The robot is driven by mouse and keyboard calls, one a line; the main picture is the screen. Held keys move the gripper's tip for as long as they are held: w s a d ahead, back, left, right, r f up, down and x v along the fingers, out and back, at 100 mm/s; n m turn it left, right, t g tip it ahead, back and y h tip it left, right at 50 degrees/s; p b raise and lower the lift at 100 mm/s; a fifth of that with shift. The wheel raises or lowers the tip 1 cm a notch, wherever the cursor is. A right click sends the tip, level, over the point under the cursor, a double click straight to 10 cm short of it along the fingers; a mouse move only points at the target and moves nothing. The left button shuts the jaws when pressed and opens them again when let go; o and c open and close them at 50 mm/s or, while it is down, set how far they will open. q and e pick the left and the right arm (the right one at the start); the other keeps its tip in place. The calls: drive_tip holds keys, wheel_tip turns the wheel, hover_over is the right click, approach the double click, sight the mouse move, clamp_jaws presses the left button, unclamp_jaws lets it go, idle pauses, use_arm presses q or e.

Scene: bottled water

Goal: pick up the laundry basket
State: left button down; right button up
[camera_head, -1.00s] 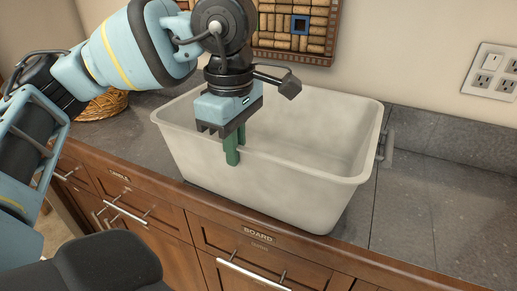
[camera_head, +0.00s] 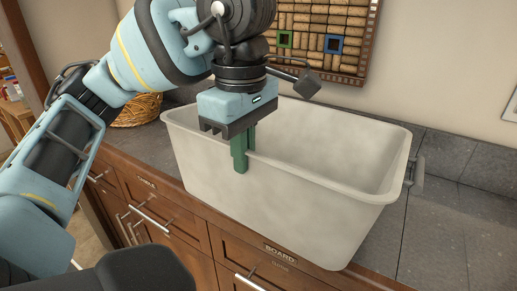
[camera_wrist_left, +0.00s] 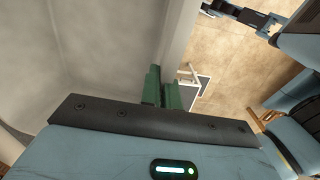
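The laundry basket (camera_head: 300,195) is a large, off-white, open-topped rectangular tub. It is at the front of the grey counter, with its lower front corner over the counter's edge in the head view. It looks empty where I can see inside. My left gripper (camera_head: 241,160) points down at the basket's near long rim. Its green fingers are close together with the rim between them. The left wrist view shows the fingers (camera_wrist_left: 162,88) at the rim, with the pale basket wall (camera_wrist_left: 110,40) to their left. My right gripper cannot be made out clearly.
The counter (camera_head: 460,225) is clear to the right. A wicker basket (camera_head: 137,110) stands at the left behind my arm. A cork board (camera_head: 330,40) hangs on the wall. A grey fixture (camera_head: 416,174) is close to the basket's right end. Wooden drawers (camera_head: 235,245) are below.

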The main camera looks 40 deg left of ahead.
use_arm(q)
drive_tip(key=s+a+r, duration=0.1)
drive_tip(key=s, duration=1.1)
drive_tip(key=shift+s, duration=0.1)
